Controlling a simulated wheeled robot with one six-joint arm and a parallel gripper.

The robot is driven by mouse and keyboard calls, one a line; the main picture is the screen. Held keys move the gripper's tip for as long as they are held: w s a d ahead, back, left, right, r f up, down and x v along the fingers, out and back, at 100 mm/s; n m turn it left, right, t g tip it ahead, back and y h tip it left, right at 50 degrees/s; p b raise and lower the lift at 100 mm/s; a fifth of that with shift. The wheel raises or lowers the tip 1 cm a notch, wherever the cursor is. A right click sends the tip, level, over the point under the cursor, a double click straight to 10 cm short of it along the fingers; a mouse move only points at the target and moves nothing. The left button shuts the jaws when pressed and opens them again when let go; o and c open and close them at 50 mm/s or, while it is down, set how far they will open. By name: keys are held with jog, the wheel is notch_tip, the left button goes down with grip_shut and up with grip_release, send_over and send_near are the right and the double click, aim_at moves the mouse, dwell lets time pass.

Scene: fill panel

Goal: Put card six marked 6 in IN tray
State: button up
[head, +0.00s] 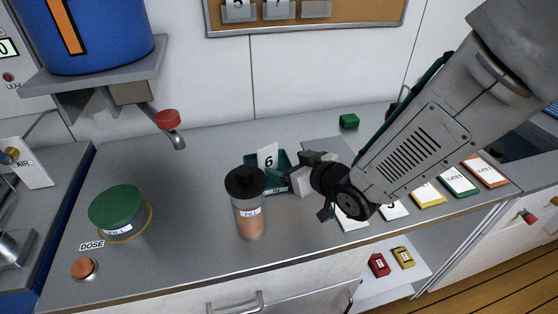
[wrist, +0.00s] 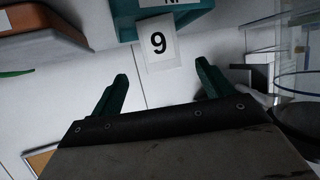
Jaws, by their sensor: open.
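The white card marked 6 (head: 268,158) stands upright at the teal IN tray (head: 281,189), its lower part against or inside the tray. In the wrist view the card (wrist: 158,42) appears upside down, with the teal tray (wrist: 202,12) and part of its label above it. The card's lower edge meets the tray, but I cannot see how deep it sits. My gripper (head: 297,177) is just right of the tray. In the wrist view my gripper (wrist: 161,78) has its two green fingers spread apart, with nothing held between them and the card just beyond the tips.
A green-lidded container (head: 117,209) and an orange DOSE button (head: 85,268) are at left. A green block (head: 349,121) sits behind. Coloured slates (head: 458,181) lie at right. The counter's left middle is clear.

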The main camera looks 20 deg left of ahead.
jog(key=v, duration=0.5)
jog(key=shift+d, duration=0.15)
jog(key=d+r+m+h, duration=0.3)
jog(key=d+h, duration=0.2)
jog(key=d, duration=0.7)
jog(key=d+r+m+h, duration=0.3)
jog(key=d+r+h, duration=0.1)
jog(key=d, duration=0.8)
jog(key=s+d+r+m+g+h, duration=0.1)
jog(key=s+d+r+m+g, duration=0.1)
jog(key=s+d, duration=0.3)
jog(key=s+d+r+m+g, duration=0.2)
jog(key=s+d, duration=0.4)
jog(key=s, duration=0.8)
jog(key=r+g, duration=0.1)
jog(key=g, duration=0.1)
jog(key=shift+m+g+h, duration=0.3)
jog(key=shift+m+h, duration=0.1)
jog(key=shift+s, duration=0.1)
